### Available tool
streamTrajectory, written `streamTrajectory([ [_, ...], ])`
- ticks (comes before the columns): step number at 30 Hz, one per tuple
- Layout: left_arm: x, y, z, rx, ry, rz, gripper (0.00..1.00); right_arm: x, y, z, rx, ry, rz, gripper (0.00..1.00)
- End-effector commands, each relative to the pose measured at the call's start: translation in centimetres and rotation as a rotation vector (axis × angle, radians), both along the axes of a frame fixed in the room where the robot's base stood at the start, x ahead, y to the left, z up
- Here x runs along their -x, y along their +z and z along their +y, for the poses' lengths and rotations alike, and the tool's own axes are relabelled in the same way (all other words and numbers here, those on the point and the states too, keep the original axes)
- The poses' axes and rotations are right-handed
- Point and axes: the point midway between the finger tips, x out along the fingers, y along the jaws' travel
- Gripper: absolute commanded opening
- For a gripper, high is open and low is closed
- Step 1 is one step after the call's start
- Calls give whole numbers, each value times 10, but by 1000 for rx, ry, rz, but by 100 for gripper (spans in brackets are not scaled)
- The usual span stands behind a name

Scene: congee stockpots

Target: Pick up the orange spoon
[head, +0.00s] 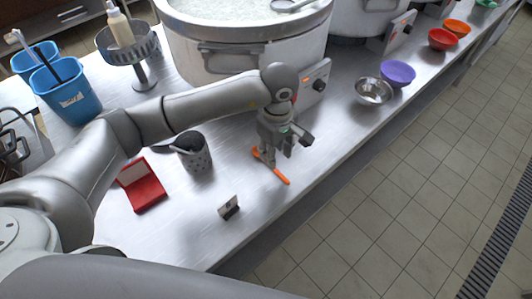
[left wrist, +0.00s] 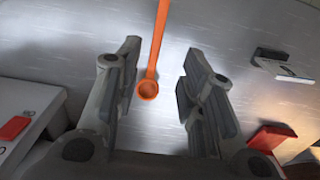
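The orange spoon (head: 279,175) lies on the steel counter in front of the big white pot, in the head view. Its handle points to the front right and its bowl end is partly hidden by my left gripper (head: 284,154). In the left wrist view the spoon (left wrist: 152,72) shows with its small round bowl between the open fingers of my left gripper (left wrist: 162,100), nearer the left finger, and its handle running up out of frame. The gripper is open, empty and over the bowl end. My right gripper is not in view.
A perforated grey holder (head: 194,154), a red box (head: 142,186) and a small card stand (head: 229,208) stand left of the spoon. The pot (head: 245,55) is behind. Bowls (head: 373,92) lie to the right. The counter's front edge (head: 330,172) is close to the handle.

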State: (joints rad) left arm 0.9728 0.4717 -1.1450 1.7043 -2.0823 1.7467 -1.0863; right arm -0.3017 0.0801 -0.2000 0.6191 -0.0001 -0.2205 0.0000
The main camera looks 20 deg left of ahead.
Motion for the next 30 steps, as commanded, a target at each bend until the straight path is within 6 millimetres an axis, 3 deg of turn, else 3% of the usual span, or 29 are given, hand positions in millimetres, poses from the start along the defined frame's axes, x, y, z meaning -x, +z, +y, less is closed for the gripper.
streamTrajectory([
  [8,-1,-23,0,0,2,1,37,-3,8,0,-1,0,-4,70],
  [18,-3,-67,1,2,2,1,37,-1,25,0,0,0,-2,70],
  [26,-4,-71,2,0,0,-1,37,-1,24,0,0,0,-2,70],
  [30,-4,-71,2,1,1,-1,20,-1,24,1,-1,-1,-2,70],
])
